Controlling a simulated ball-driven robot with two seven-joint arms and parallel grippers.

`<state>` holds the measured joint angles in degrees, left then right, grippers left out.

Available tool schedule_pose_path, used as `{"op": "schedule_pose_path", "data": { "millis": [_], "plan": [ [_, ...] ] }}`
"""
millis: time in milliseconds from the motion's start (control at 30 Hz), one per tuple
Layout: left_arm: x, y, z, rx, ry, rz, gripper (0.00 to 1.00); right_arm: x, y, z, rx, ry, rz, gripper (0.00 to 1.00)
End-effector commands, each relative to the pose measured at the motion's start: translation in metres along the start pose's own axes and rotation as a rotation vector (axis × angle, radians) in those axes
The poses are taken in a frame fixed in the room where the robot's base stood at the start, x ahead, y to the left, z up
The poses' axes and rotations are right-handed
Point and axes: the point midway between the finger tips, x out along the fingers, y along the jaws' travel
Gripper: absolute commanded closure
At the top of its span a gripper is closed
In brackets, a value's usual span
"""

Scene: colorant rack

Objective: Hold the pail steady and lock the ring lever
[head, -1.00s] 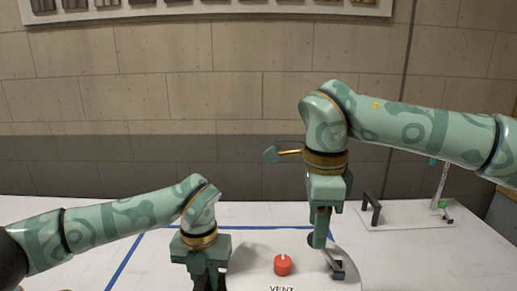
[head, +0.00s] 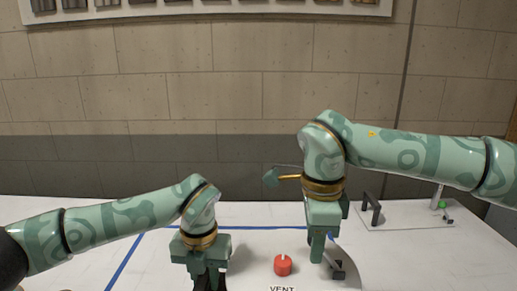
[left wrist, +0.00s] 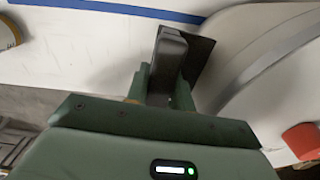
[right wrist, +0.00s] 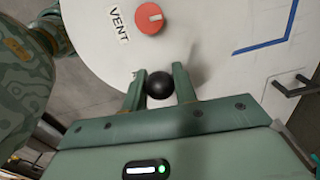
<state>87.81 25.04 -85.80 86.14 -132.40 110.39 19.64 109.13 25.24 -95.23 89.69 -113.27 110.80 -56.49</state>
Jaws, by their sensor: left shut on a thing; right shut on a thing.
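The pail's round white lid (head: 248,258) is at the bottom centre of the head view, with a red knob (head: 283,265) and a VENT label. My left gripper (head: 208,282) is at the pail's left side. In the left wrist view its fingers (left wrist: 162,90) are shut on an upright dark handle (left wrist: 172,48). My right gripper (head: 317,252) points down at the lid's right edge, beside a dark bracket (head: 338,270). In the right wrist view its fingers (right wrist: 160,88) are shut on a black ball knob (right wrist: 160,85), which seems to be the lever's end. The lever's shaft is hidden.
A white plate (head: 405,220) with a black handle (head: 371,210) and a post lies on the table at the back right. Blue tape (head: 125,262) marks the white table. A yellow-banded container (left wrist: 8,32) shows at the left wrist view's edge. A wall stands behind.

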Motion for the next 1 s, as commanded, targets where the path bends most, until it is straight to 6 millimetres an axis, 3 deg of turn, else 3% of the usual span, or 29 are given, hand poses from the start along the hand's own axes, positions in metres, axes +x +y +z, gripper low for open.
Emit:
{"op": "schedule_pose_path", "data": {
  "millis": [467,1000],
  "plan": [
    [0.001,-0.001,0.0,0.001,0.001,0.0,1.0,-0.001,0.0,-0.001,0.0,-0.001,-0.001,0.99],
    [0.001,0.002,0.0,-0.003,0.002,0.004,1.0,-0.011,-0.001,-0.019,0.003,0.0,-0.003,0.99]
  ]
}}
